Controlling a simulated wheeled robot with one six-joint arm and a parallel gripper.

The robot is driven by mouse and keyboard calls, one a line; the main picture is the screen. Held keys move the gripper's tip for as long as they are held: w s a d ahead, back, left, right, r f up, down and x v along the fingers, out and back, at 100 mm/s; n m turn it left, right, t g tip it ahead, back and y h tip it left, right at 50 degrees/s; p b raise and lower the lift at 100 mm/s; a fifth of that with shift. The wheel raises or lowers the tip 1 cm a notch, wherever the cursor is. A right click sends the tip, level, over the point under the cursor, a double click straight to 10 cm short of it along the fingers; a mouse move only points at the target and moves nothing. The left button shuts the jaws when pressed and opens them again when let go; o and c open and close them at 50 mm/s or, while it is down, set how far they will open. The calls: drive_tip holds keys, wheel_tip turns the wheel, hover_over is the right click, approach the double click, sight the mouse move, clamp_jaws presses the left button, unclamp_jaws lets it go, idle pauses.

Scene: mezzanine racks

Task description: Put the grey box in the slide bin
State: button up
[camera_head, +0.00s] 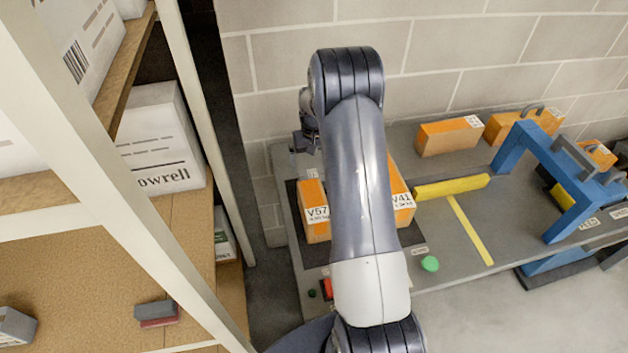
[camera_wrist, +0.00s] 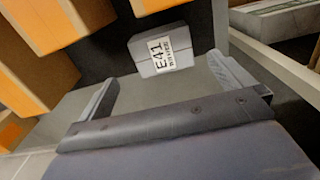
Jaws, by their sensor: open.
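A grey box (camera_wrist: 160,52) with a white label reading E41 lies on a dark surface in the wrist view. My gripper (camera_wrist: 165,76) is open, with one finger on each side of the box's near end in the picture; whether either finger touches it I cannot tell. In the head view my gripper (camera_head: 306,138) shows only partly, left of my arm, above the work table. The grey box is not visible there; my arm covers the middle of the dark mat. I cannot identify a slide bin in either view.
Orange boxes V57 (camera_head: 314,212) and V41 (camera_head: 401,197) stand on the mat (camera_head: 296,243); orange boxes also crowd the wrist view's left (camera_wrist: 62,22). A yellow bar (camera_head: 452,187) and blue gate (camera_head: 548,150) stand to the right. Racks (camera_head: 110,165) rise at left.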

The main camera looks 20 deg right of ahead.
sight(313, 175)
wheel_tip(313, 175, down, 3)
drive_tip(key=shift+d+r+b, duration=0.1)
drive_tip(key=shift+b, duration=0.3)
drive_tip(key=f, duration=0.1)
drive_tip(key=f+b, duration=0.1)
drive_tip(key=f, duration=0.1)
drive_tip(key=f+b, duration=0.1)
drive_tip(key=f, duration=0.1)
drive_tip(key=shift+a+f, duration=0.1)
drive_tip(key=shift+a, duration=0.2)
drive_tip(key=c, duration=1.1)
